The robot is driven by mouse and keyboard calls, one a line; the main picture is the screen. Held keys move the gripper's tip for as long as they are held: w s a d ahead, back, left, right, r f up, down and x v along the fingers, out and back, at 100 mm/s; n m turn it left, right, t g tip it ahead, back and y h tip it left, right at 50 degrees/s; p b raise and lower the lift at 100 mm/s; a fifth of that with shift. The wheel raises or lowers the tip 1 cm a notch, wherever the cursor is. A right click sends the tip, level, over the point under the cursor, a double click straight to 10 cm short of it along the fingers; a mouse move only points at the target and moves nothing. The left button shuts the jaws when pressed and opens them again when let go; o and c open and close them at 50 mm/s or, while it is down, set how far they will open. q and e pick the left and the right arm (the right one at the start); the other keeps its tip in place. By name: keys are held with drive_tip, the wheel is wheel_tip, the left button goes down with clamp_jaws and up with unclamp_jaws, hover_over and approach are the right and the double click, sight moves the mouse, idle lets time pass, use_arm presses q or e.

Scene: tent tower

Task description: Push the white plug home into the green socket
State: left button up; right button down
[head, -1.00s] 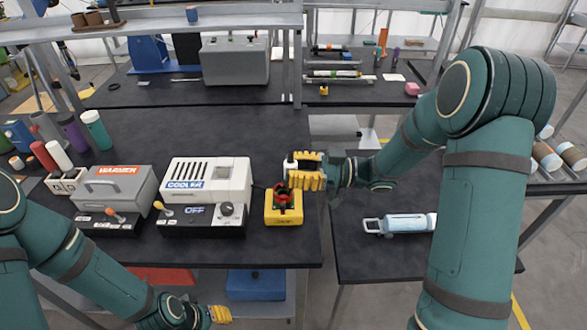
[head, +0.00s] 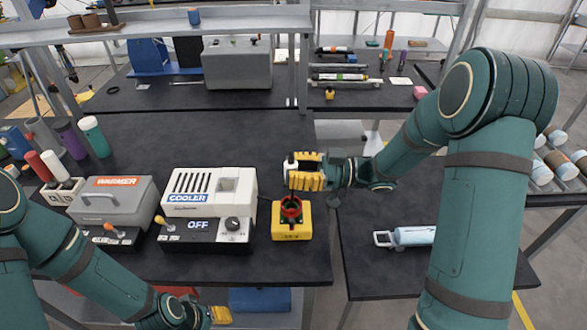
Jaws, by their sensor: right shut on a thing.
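The white plug (head: 290,167) is between the yellow fingers of my right gripper (head: 303,172), which is shut on it. Most of the plug is hidden by the fingers.
The white cooler (head: 207,210) reading OFF stands left of the yellow box, with the grey warmer (head: 113,190) further left. A pale blue cylinder (head: 412,236) lies on the right table. The dark table (head: 190,135) behind the cooler is clear.

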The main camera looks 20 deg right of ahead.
drive_tip(key=shift+f+b, duration=1.05)
drive_tip(key=shift+f, duration=0.55)
drive_tip(key=shift+f+b, duration=0.8)
drive_tip(key=shift+f, duration=0.3)
drive_tip(key=shift+f+b, duration=0.85)
drive_tip(key=shift+f, duration=0.5)
drive_tip(key=c, duration=0.7)
unclamp_jaws()
drive_tip(key=shift+c, duration=0.2)
drive_tip(key=shift+d, duration=0.1)
